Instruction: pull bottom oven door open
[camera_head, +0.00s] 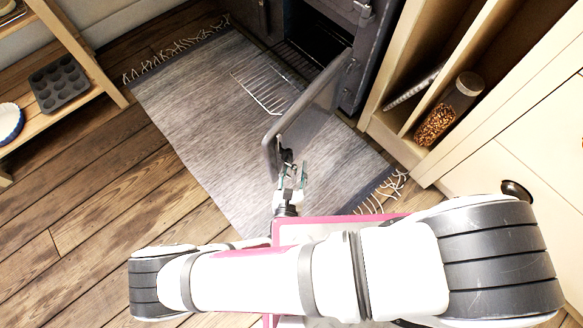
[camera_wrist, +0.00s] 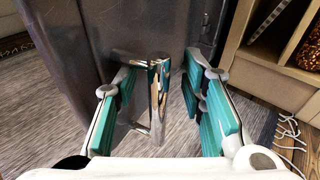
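The bottom oven door (camera_head: 308,108) is a dark grey panel hinged at the right of the oven opening, standing swung out over the rug. Its dark face (camera_wrist: 85,35) fills the upper left of the wrist view. The shiny metal door handle (camera_wrist: 157,95) stands upright in the middle of that view. My gripper (camera_head: 290,174) is at the door's free edge, and it also shows in the wrist view (camera_wrist: 158,82). Its teal-padded fingers are apart, one on each side of the handle, with visible gaps. In the head view the handle is mostly hidden.
A grey fringed rug (camera_head: 200,105) lies below. A wooden shelf with a muffin tin (camera_head: 59,82) stands left; a cabinet with a jar (camera_head: 450,108) stands right. Wooden floor is clear at left.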

